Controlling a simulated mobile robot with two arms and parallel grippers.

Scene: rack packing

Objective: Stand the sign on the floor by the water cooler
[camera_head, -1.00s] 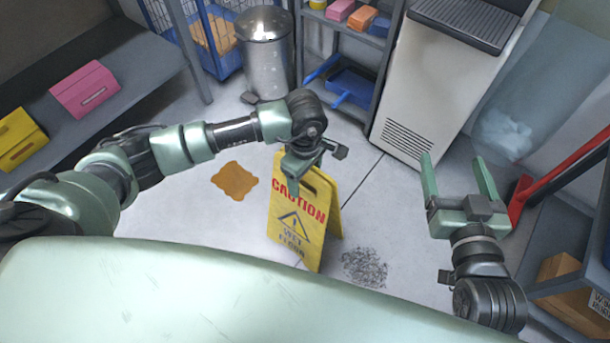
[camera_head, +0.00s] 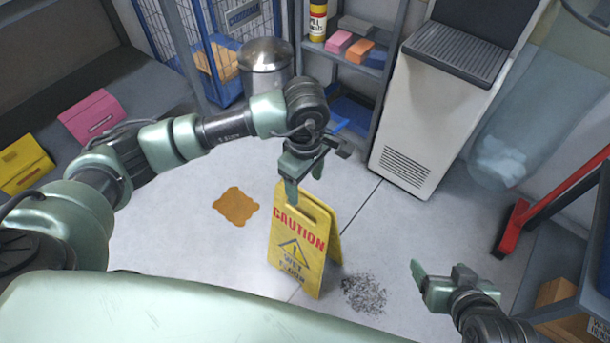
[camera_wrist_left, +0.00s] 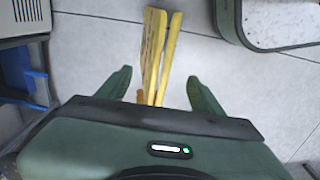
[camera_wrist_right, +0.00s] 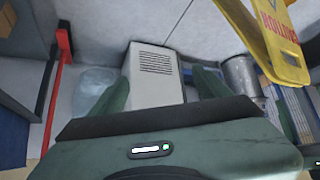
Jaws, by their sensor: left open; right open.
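The yellow caution sign (camera_head: 289,262) stands upright on the floor, its two panels spread apart. My left gripper (camera_head: 305,180) is open, right above the sign's top edge. In the left wrist view the sign (camera_wrist_left: 153,50) shows edge-on between the open fingers, from above; I cannot tell whether they touch it. The white water cooler (camera_head: 425,120) stands behind and to the right of the sign. My right gripper (camera_head: 438,272) is open and empty, low at right. The right wrist view shows the cooler (camera_wrist_right: 153,80) beyond its fingers and part of the sign (camera_wrist_right: 268,45) at upper right.
A metal bin (camera_head: 265,66) and a shelf rack (camera_head: 385,95) stand behind. A red broom (camera_head: 513,228) leans at right. Floor before the cooler is clear.

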